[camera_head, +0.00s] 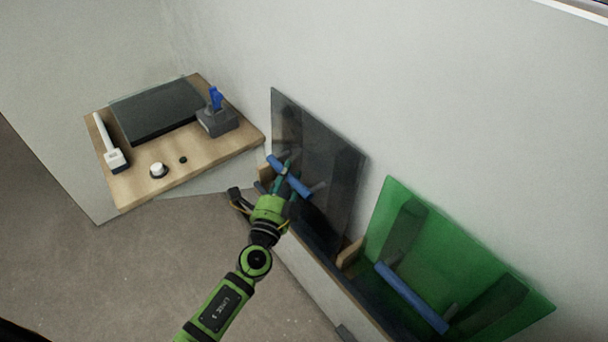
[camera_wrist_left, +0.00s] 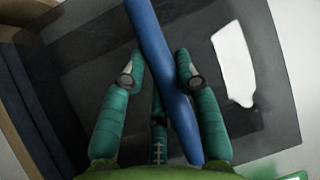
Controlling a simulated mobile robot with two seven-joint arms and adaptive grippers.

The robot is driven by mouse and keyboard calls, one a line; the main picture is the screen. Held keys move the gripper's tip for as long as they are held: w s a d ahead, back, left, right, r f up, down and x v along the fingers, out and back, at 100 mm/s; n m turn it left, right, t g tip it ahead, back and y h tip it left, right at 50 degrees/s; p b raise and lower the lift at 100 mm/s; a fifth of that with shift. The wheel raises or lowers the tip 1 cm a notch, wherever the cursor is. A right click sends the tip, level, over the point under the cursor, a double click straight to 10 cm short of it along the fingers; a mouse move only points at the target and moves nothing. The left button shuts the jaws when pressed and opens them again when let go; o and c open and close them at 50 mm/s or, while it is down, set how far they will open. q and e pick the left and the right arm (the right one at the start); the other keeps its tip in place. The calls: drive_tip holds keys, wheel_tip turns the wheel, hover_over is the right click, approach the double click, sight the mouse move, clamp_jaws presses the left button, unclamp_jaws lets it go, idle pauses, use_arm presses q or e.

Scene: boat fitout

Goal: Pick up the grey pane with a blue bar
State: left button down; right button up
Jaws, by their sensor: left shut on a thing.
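The grey pane (camera_head: 335,160) is dark and see-through and stands upright, leaning by the wall in a rack. Its blue bar (camera_head: 301,184) runs across its front. My left gripper (camera_head: 285,171) is at the bar, shut on it. In the left wrist view the blue bar (camera_wrist_left: 153,45) passes between the fingers of my left gripper (camera_wrist_left: 157,72), with the grey pane (camera_wrist_left: 88,85) behind. My right gripper is not in view.
A green pane (camera_head: 450,262) with its own blue bar (camera_head: 410,297) stands to the right in the rack. A wooden table (camera_head: 200,168) at the left holds a dark panel (camera_head: 157,110), a white-handled tool (camera_head: 106,143), a white knob (camera_head: 158,170) and a grey block with a blue top (camera_head: 217,119). Floor in front is clear.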

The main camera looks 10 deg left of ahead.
use_arm(q)
drive_tip(key=shift+r, duration=0.45)
drive_tip(key=shift+w+r+p, duration=0.1)
drive_tip(key=shift+r+p, duration=0.45)
drive_tip(key=shift+r, duration=0.05)
wheel_tip(320, 180, up, 26)
drive_tip(key=p, duration=1.2)
drive_tip(key=shift+r, duration=0.15)
